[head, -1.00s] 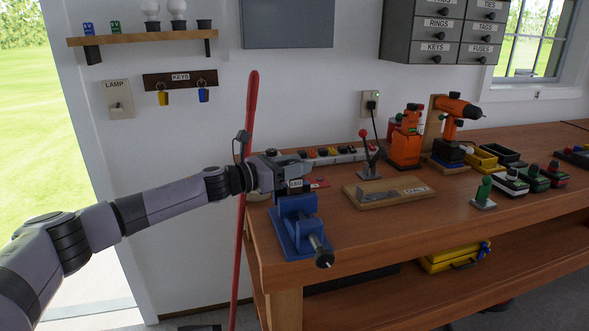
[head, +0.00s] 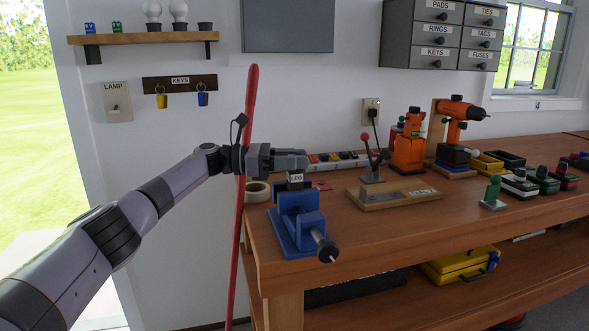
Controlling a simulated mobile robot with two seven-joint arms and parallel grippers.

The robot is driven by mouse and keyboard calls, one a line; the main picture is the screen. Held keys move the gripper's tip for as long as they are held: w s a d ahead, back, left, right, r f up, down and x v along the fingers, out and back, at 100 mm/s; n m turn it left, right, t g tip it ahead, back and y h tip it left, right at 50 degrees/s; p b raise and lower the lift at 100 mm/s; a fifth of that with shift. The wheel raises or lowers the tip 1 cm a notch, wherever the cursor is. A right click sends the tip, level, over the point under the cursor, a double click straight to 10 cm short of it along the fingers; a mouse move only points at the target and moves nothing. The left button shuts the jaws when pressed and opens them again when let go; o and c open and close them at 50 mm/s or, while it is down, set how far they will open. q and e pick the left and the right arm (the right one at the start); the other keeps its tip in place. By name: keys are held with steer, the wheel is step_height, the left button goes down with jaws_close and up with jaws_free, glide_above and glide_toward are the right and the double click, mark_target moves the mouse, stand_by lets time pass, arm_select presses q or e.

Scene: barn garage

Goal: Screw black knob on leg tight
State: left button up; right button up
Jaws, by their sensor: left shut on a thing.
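My left gripper (head: 293,160) reaches in from the left and is shut just above the top of the leg (head: 296,179). The leg is a short upright dark piece with a white "LEG" label, standing in the blue vise (head: 298,226) at the table's near left corner. The black knob is hidden by the fingers at the leg's top. How far it sits on the thread cannot be seen. My right gripper is not in view.
The vise's grey screw with a black end (head: 326,250) sticks out toward the front. A tape roll (head: 257,191), a power strip (head: 345,158) and a wooden board with a metal plate (head: 394,195) are nearby on the workbench (head: 400,235).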

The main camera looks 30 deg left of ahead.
arm_select(q)
steer(key=shift+r+m+g+h+b, duration=0.2)
steer(key=shift+m+g+h+b, duration=0.1)
steer(key=shift+m+g+b, duration=0.25)
stand_by(0.4)
steer(key=o, duration=1)
steer(key=shift+d, duration=0.1)
steer(key=shift+f, duration=0.1)
steer(key=shift+a, duration=0.2)
steer(key=shift+b+v, duration=0.65)
steer(key=shift+v, duration=2.75)
